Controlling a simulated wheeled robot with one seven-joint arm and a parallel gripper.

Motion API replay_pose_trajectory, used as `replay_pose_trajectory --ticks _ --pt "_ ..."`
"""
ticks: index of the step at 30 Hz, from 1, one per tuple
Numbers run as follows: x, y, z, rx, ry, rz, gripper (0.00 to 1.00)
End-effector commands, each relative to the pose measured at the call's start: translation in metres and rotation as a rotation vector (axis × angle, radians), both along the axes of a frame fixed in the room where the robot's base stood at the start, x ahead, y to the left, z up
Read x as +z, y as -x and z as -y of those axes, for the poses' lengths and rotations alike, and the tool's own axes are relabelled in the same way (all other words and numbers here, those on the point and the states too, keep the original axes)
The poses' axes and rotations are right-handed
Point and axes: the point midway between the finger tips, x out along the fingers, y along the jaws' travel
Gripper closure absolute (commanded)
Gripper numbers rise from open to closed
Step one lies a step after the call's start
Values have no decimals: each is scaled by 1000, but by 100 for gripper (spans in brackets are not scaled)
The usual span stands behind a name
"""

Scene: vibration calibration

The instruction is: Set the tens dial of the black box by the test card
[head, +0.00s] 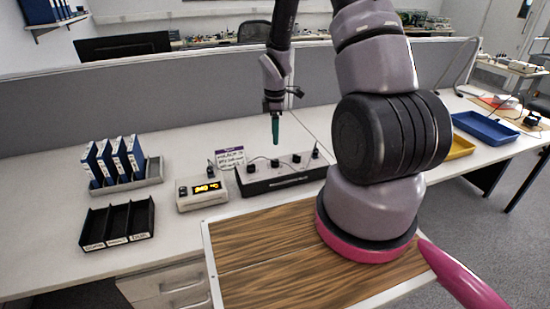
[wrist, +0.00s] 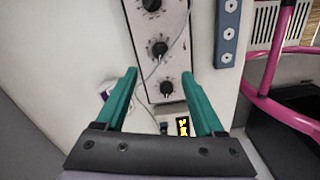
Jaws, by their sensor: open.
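The black box (head: 285,184) lies on the bench with a row of several dark dials on its top. In the wrist view its panel (wrist: 139,30) runs up from between my fingers, showing three black knobs with scale marks. The test card (head: 231,159), white with a purple top, stands behind the box's left end; its writing is too small to read. My gripper (head: 275,139) points down above the box. In the wrist view my gripper (wrist: 161,76) is open and empty, its green fingers on either side of the nearest knob (wrist: 166,87). I cannot tell which dial is the tens.
A grey meter (head: 202,194) with a lit yellow display stands left of the box. A black tray (head: 117,239) and blue binders (head: 113,160) in a rack are farther left. A thin cable (wrist: 155,72) crosses the panel. A grey partition (head: 180,105) runs behind.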

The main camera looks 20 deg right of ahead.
Motion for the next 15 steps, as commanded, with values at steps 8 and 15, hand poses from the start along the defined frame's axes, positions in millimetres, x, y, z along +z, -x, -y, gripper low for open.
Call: replay_pose_trajectory --ticks 8,15 --pt "-44 1 0 2 1 -5 30" --pt "-85 1 0 -1 0 -4 30"
